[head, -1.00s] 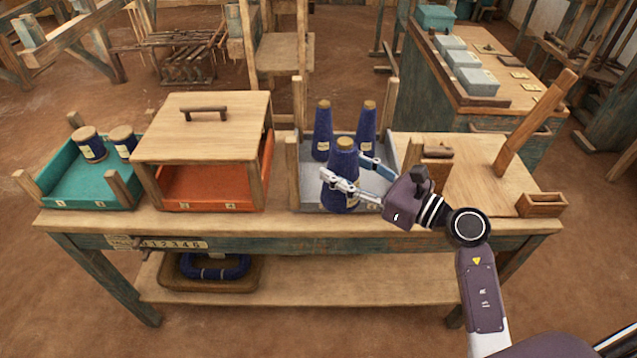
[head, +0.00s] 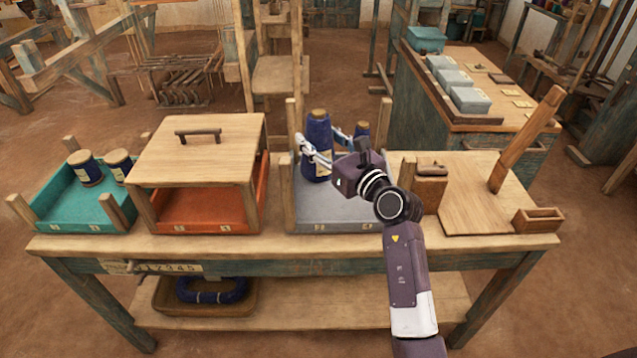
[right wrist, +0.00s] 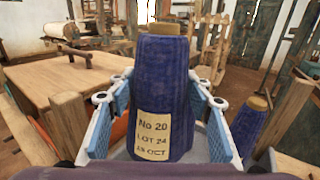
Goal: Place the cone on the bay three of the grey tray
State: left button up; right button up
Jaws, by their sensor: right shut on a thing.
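My right gripper (head: 318,139) is shut on a dark blue cone (head: 318,128) with a tan top. The cone is upright over the back left part of the grey tray (head: 340,208); I cannot tell whether its base touches the floor. In the right wrist view the cone (right wrist: 161,85) stands between the two fingers and shows a cream label. A second blue cone (head: 362,129) stands at the back right of the tray, partly hidden by my gripper; it also shows in the right wrist view (right wrist: 249,124). The tray's front part is empty. My left gripper is out of view.
An orange tray (head: 205,206) under a wooden lid with a handle (head: 198,134) stands left of the grey tray. Further left, a teal tray (head: 80,206) holds two spools. A wooden block (head: 430,190) and a leaning post (head: 527,138) stand to the right.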

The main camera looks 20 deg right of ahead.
notch_tip(320, 180, down, 6)
jog(key=shift+f+b, duration=0.15)
jog(key=shift+b, duration=0.55)
jog(key=shift+f, duration=0.65)
jog(key=shift+f+b, duration=0.9)
jog(key=shift+f, duration=1.15)
jog(key=shift+f, duration=0.1)
jog(key=o, duration=1.3)
jog(key=shift+p+v, duration=0.65)
jog(key=shift+v, duration=5.4)
